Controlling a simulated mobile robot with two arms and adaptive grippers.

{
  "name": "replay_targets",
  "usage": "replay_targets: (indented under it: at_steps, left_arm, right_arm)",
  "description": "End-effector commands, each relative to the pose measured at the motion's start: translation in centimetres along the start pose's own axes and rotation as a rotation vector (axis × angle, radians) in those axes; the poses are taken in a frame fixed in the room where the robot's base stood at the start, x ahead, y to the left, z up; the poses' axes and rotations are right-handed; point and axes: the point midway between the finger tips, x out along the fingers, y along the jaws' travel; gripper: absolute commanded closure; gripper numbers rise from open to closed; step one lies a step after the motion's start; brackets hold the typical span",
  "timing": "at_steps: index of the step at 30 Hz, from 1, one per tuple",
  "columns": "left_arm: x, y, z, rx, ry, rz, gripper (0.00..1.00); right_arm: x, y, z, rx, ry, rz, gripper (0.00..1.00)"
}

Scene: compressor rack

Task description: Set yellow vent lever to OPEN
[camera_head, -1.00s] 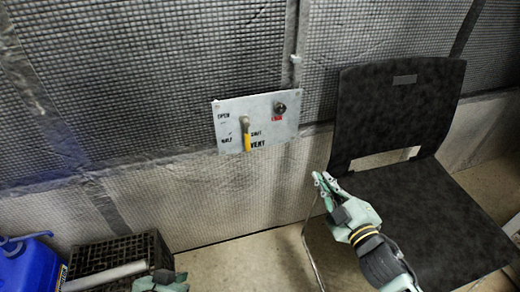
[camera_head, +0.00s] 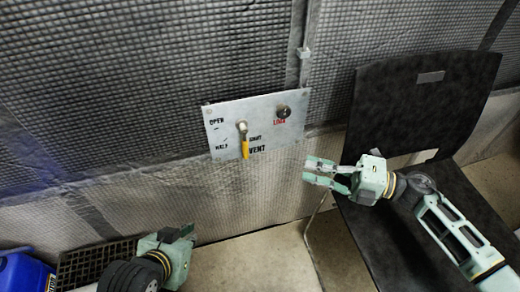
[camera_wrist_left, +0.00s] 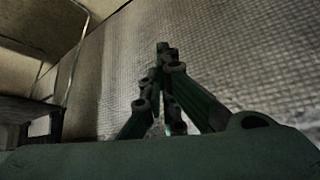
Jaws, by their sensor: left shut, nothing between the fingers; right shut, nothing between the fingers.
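The yellow vent lever (camera_head: 245,149) hangs from a metal pivot on a grey wall panel (camera_head: 222,115). Its handle points almost straight down, between the HALF and SHUT labels. OPEN is printed at the panel's upper left. A dark round knob (camera_head: 283,111) sits above a red label at the panel's upper right. My right gripper (camera_head: 308,171) is shut and empty, to the lower right of the panel and apart from it. My left gripper (camera_head: 190,232) is shut and empty below and left of the panel. Its fingers (camera_wrist_left: 163,48) also show in the left wrist view, near the quilted wall.
A black chair (camera_head: 390,215) stands at the right, beneath and behind my right arm. A black crate (camera_head: 85,262) and a blue container (camera_head: 25,275) are at the lower left by my left gripper. The space directly before the panel is clear.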

Motion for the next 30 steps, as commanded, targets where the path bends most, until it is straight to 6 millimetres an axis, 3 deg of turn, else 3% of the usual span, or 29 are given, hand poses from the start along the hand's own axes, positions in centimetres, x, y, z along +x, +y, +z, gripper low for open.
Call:
replay_targets:
  at_steps: [5,10,22,30]
  left_arm:
    - [0.0,0.0,0.0,0.000,0.001,0.000,1.00]
    - [0.1,0.1,-0.5,0.000,0.022,0.001,1.00]
    - [0.5,0.5,-4.1,0.003,0.183,0.010,1.00]
    - [0.3,0.8,-6.7,0.005,0.298,0.017,1.00]
  right_arm:
    - [0.2,0.0,0.0,0.001,-0.001,0.002,1.00]
    - [1.8,0.1,0.0,0.000,-0.001,0.005,1.00]
    - [10.2,0.1,0.0,-0.001,0.000,0.006,1.00]
    - [13.5,0.1,0.1,0.001,-0.003,0.004,1.00]
